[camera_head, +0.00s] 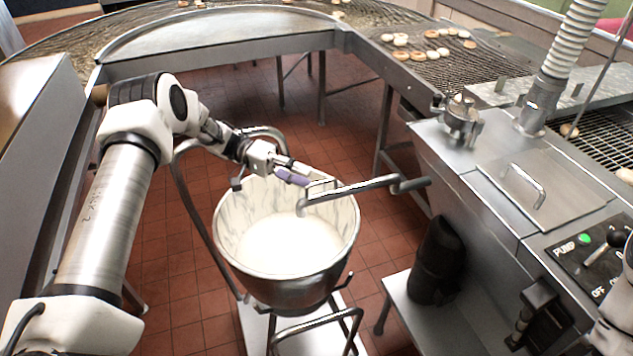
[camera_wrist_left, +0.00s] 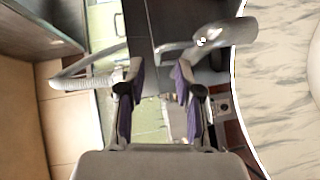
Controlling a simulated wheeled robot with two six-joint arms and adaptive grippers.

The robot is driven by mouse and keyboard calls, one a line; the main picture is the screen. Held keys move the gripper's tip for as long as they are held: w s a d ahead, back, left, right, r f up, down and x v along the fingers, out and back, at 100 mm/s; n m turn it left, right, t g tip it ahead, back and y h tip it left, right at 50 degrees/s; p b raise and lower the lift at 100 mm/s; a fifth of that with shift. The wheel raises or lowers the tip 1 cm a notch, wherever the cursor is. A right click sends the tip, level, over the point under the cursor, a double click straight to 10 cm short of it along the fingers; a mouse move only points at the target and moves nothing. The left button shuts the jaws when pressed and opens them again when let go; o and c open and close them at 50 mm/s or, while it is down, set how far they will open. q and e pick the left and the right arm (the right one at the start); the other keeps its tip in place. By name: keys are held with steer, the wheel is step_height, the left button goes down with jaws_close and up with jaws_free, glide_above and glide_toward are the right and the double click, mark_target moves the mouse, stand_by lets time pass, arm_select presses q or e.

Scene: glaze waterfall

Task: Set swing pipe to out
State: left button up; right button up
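The swing pipe (camera_head: 350,190) is a bent grey metal tube that reaches from the machine on the right over the mixing bowl, with its end bent down above the bowl. My left gripper (camera_head: 300,175) is just above and beside the free end of the pipe; contact cannot be told. In the left wrist view the purple-padded fingers of my left gripper (camera_wrist_left: 157,92) stand apart with nothing clearly held between them. A grey tube piece, likely the pipe (camera_wrist_left: 218,34), shows beyond the right finger. At the right edge, dark parts may be my right gripper; its fingers are unclear.
The steel bowl (camera_head: 226,232) holds white glaze and stands on a wheeled frame. The machine's steel housing (camera_head: 480,165) has a lid and a pump switch panel (camera_head: 590,258). A black motor (camera_head: 437,262) sits below. A conveyor with doughnuts (camera_head: 445,60) runs behind.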

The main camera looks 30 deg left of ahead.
arm_select(q)
steer(key=a, duration=0.7)
steer(key=shift+r, duration=0.45)
